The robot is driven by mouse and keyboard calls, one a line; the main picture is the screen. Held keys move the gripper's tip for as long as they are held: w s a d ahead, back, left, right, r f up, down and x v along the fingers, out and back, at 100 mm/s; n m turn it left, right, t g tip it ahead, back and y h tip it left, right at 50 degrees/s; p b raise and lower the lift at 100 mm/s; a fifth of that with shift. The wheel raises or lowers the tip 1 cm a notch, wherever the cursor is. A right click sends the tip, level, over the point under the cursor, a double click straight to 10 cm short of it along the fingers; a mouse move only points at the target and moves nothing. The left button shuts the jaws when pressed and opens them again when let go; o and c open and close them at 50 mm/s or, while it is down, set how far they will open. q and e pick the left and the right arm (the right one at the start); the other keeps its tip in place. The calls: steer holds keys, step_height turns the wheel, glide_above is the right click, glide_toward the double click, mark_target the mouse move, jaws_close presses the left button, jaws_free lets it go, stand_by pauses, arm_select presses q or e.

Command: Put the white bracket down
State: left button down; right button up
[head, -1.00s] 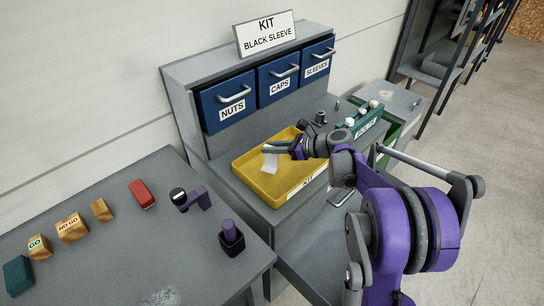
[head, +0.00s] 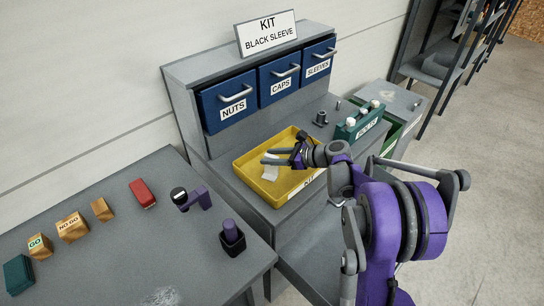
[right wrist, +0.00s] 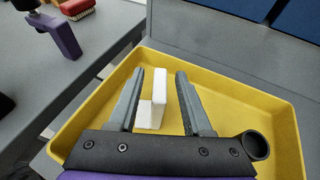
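The white bracket (head: 270,173) is in the yellow kit tray (head: 245,174), toward its left half in the head view. In the right wrist view the bracket (right wrist: 159,92) is a white L-shaped block resting on the tray floor, between my fingers. My right gripper (head: 268,157) is over the tray with its two fingers spread. In the right wrist view the right gripper (right wrist: 160,80) shows a clear gap between the bracket and the right finger. The left finger is close to the bracket; I cannot tell whether they touch. My left gripper is not in view.
Blue drawers marked nuts, caps (head: 278,78) and sleeves stand behind the tray. A green holder (head: 358,124) with white-topped pieces is to its right.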

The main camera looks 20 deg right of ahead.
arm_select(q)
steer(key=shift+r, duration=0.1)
arm_select(e)
steer(key=shift+r, duration=0.1)
